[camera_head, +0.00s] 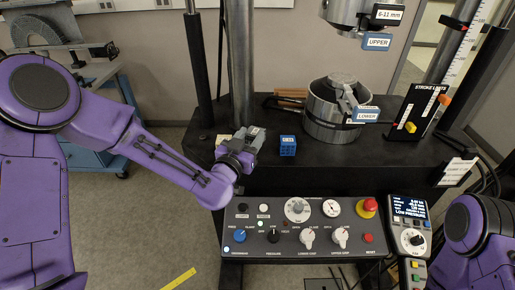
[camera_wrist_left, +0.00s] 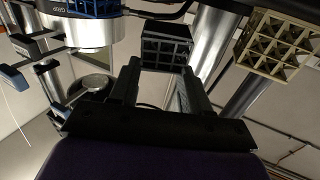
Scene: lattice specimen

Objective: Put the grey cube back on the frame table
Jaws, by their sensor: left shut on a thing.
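My left gripper (camera_head: 243,143) is over the front of the black frame table (camera_head: 345,172), to the left of the blue cube. It is shut on the grey lattice cube (camera_wrist_left: 166,46), which shows dark between the fingertips in the left wrist view. In the head view the grey cube (camera_head: 257,133) is partly covered by the gripper. I cannot tell whether its underside touches the table. My right gripper is not in view.
A blue lattice cube (camera_head: 288,146) stands just right of the gripper. A beige lattice cube (camera_wrist_left: 275,45) is on the other side, mostly hidden in the head view. The lower grip (camera_head: 332,120) stands behind right. A control panel (camera_head: 300,237) lies in front.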

